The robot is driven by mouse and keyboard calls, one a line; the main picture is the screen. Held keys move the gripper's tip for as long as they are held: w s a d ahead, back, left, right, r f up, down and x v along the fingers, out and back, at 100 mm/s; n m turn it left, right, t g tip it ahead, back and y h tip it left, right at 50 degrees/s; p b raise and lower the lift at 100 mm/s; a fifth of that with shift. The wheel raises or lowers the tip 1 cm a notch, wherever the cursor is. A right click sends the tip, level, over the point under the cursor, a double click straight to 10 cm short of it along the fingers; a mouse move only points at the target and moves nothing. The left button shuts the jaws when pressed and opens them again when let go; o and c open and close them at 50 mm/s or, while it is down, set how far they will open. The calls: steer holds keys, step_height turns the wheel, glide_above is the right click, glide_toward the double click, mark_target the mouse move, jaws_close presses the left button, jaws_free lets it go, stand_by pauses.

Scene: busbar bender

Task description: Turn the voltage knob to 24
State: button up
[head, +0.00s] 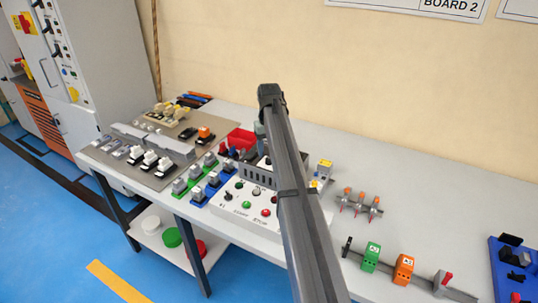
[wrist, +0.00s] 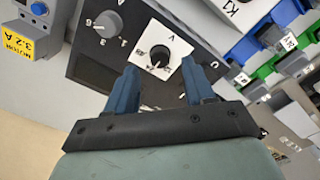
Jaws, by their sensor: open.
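In the wrist view a black round knob (wrist: 160,59) with a white pointer mark sits on a white square plate (wrist: 174,41) marked V, on a dark panel (wrist: 85,62). Small numbers around it are too small to read for sure, so I cannot tell its setting. My gripper (wrist: 160,67) has its two blue fingers open, one on each side of the knob's near edge. I cannot tell whether either finger touches it. In the head view my arm hides the knob and most of the panel.
A grey device with a yellow label (wrist: 17,46) stands to the left. A white button box (head: 235,210) stands on the bench near my arm.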

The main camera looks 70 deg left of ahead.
mark_target(269, 158)
step_height(269, 158, up, 10)
steer(key=shift+r, duration=0.25)
stand_by(0.6)
